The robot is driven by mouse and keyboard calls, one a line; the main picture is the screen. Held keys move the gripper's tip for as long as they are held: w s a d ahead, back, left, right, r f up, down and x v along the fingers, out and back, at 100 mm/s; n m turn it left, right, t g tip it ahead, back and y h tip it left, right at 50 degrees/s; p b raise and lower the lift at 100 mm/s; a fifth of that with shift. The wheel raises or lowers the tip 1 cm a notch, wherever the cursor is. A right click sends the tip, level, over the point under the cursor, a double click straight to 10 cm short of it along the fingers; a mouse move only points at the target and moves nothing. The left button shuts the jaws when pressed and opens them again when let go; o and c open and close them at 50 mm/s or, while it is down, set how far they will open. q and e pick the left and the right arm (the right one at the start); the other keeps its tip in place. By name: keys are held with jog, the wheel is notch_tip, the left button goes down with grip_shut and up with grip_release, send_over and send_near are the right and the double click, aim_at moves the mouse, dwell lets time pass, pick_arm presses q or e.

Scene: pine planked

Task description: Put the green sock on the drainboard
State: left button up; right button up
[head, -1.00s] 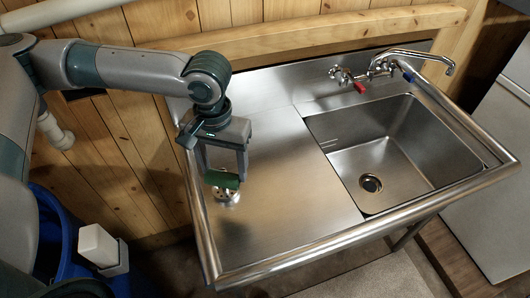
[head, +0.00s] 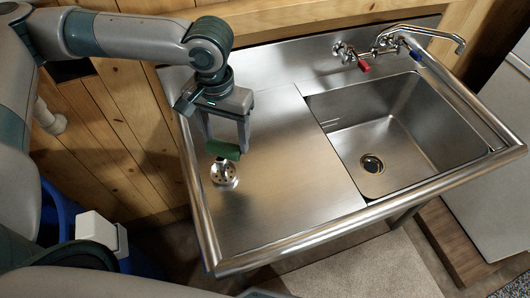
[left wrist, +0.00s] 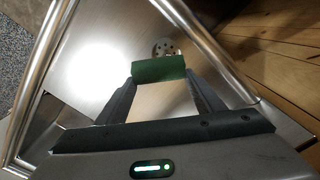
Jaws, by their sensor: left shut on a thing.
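The green sock (head: 223,150) looks like a small rolled bundle. My left gripper (head: 224,148) is shut on it, with a finger at each end. The drainboard (head: 280,180) is the flat steel surface left of the sink basin. The sock is over the left part of the drainboard and seems held above it. In the left wrist view the sock (left wrist: 159,69) sits between the fingertips, with the drainboard (left wrist: 120,30) behind it. My right gripper is not in view.
A round perforated metal strainer (head: 223,172) stands on the drainboard just in front of the sock. The sink basin (head: 390,140) is at the right, with a tap (head: 400,45) behind it. A raised rim (head: 300,240) edges the unit. The drainboard's middle is clear.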

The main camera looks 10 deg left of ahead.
pick_arm(q)
jog(key=shift+d+m, duration=0.75)
jog(key=shift+m, duration=0.25)
jog(key=s+d+m, duration=0.2)
jog(key=d+m, duration=1.5)
jog(key=m, duration=0.9)
jog(key=shift+d+r, duration=0.25)
jog(key=shift+d, duration=0.1)
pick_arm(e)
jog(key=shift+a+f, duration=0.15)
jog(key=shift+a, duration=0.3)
pick_arm(q)
jog(key=w+a+f+p, duration=0.1)
jog(key=w+a+f, duration=0.1)
jog(key=a, duration=0.1)
jog(key=w+a+f+p, duration=0.1)
jog(key=w+a+f, duration=0.1)
jog(key=a, duration=0.1)
jog(key=w+a+f+p, duration=0.1)
jog(key=w+a+f, duration=0.1)
jog(key=a+f, duration=0.1)
jog(key=shift+w+a, duration=0.2)
jog(key=shift+a, duration=0.15)
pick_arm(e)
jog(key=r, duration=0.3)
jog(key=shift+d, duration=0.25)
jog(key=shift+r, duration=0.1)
